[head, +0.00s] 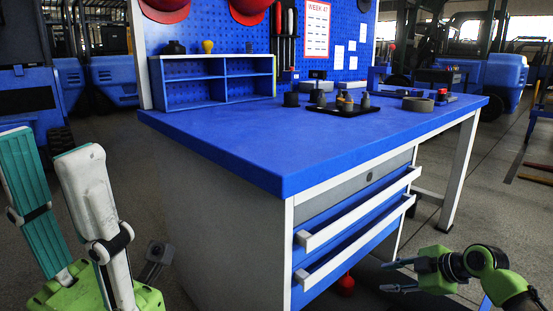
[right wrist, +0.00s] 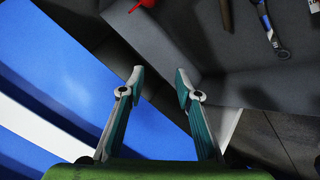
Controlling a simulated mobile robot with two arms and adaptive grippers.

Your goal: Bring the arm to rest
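My left gripper (head: 48,146) is large and near at the lower left of the head view. Its teal and pale fingers point up, apart, with nothing between them. My right gripper (head: 392,276) is low at the right, beside the open drawers, fingers pointing left. In the right wrist view it (right wrist: 160,86) is open and empty. On the blue workbench (head: 235,140) stand a black tray (head: 343,109) with small dark and brass pieces, and a small dark device (head: 318,75) behind it. Details there are too small to tell; no pivoting arm can be made out.
A blue shelf unit (head: 192,103) stands at the bench's back left, a dark ring (head: 418,104) at right. Two drawers (head: 355,238) stick out at the front. The near bench top is clear. In the right wrist view a wrench (right wrist: 268,30) lies on a grey surface.

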